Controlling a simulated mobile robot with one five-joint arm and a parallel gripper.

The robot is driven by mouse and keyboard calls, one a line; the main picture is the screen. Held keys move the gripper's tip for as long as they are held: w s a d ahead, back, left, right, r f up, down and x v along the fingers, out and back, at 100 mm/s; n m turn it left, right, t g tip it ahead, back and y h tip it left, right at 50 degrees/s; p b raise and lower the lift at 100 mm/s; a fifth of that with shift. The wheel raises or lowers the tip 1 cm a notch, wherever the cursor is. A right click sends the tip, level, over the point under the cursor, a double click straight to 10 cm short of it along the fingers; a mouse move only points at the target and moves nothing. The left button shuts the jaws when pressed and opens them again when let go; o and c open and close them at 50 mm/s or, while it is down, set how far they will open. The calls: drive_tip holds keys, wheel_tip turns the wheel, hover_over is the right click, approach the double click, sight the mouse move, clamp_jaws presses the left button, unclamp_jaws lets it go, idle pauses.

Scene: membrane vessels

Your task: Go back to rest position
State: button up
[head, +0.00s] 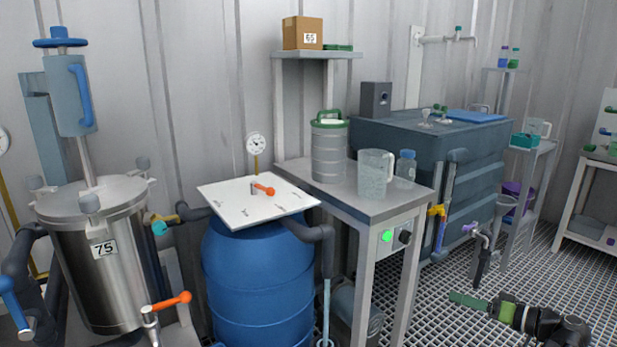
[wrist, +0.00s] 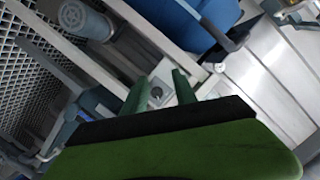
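My gripper (head: 458,297) is at the lower right of the head view, with its green fingers pointing left over the grated floor. In the wrist view my gripper (wrist: 160,84) shows two green fingers standing apart. Nothing is held between them. A grey box with a dark knob shows through the gap, farther off. In the head view my gripper is right of the steel bench and clear of it. A rest pose is not marked by any object in view.
A blue barrel (head: 258,272) with a white board (head: 235,205) on top stands left of the grey bench (head: 390,207). A steel vessel (head: 105,265) is far left. A dark tank (head: 425,150) is behind. The grated floor (head: 560,275) at right is open.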

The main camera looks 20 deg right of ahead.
drive_tip(key=w+a+f+g+p, duration=0.1)
drive_tip(key=w+a+f+g, duration=0.25)
drive_tip(key=a, duration=0.35)
drive_tip(key=w+a+f+n+g+y, duration=0.1)
drive_tip(key=w+a+f+g, duration=0.1)
drive_tip(key=w+a, duration=0.35)
drive_tip(key=w+a+f+g+p, duration=0.1)
drive_tip(key=w+a+f+g, duration=0.15)
drive_tip(key=a, duration=0.55)
drive_tip(key=a+f+n+g+h+p, duration=0.1)
drive_tip(key=a+f+g+h, duration=0.25)
drive_tip(key=a, duration=0.85)
drive_tip(key=a+f+n+g+h+p, duration=0.1)
drive_tip(key=a+f+g+h, duration=0.25)
drive_tip(key=a, duration=0.95)
wheel_tip(320, 180, up, 38)
drive_tip(key=p, duration=3.8)
drive_tip(key=shift+w+d+t, duration=0.2)
drive_tip(key=shift+d+t, duration=0.1)
drive_tip(key=shift+d, duration=0.15)
drive_tip(key=shift+r, duration=0.1)
